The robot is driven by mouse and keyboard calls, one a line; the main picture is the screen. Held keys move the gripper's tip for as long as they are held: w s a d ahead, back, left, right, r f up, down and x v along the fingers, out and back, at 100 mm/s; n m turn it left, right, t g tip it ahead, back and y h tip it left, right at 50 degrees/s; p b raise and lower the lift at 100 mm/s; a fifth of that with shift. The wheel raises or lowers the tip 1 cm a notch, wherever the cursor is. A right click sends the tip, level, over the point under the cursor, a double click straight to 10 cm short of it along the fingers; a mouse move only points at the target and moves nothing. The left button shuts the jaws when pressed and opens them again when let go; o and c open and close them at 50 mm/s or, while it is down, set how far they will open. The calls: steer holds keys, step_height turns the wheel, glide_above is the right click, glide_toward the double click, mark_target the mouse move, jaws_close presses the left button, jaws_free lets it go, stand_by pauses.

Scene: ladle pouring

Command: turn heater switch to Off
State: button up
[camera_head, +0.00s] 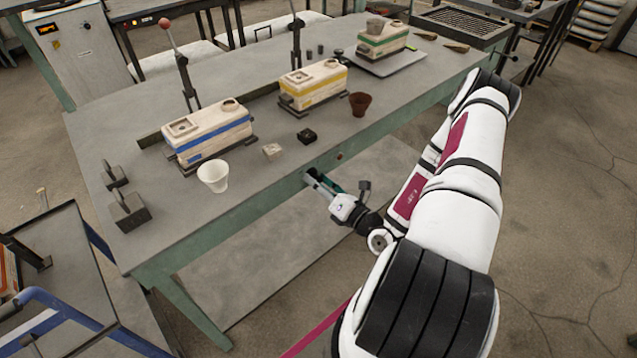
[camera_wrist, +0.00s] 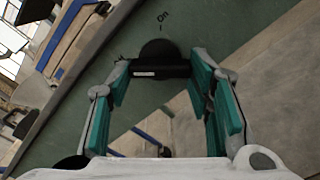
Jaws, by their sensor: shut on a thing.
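The heater switch (camera_wrist: 160,50) is a black round knob with a bar-shaped grip, mounted on the green front edge of the table. An "On" label with a short line is printed above it in the wrist view. A white mark shows at the left part of the bar. My gripper (camera_wrist: 158,74) has its teal-padded fingers on either side of the bar and is shut on it. In the head view my gripper (camera_head: 313,179) is at the table's front edge and hides the switch. No Off label is readable.
The grey table (camera_head: 245,190) holds several moulding boxes, a white cup (camera_head: 213,176), a brown cup (camera_head: 360,104) and small blocks near the front edge. A small red spot (camera_head: 339,156) shows on the table edge right of my gripper. The floor on the right is clear.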

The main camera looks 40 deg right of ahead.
stand_by(0.3)
steer(key=o, duration=1.1)
steer(key=shift+o, duration=0.2)
steer(key=s, duration=1.2)
steer(key=shift+d, duration=0.25)
steer(key=shift+r, duration=0.1)
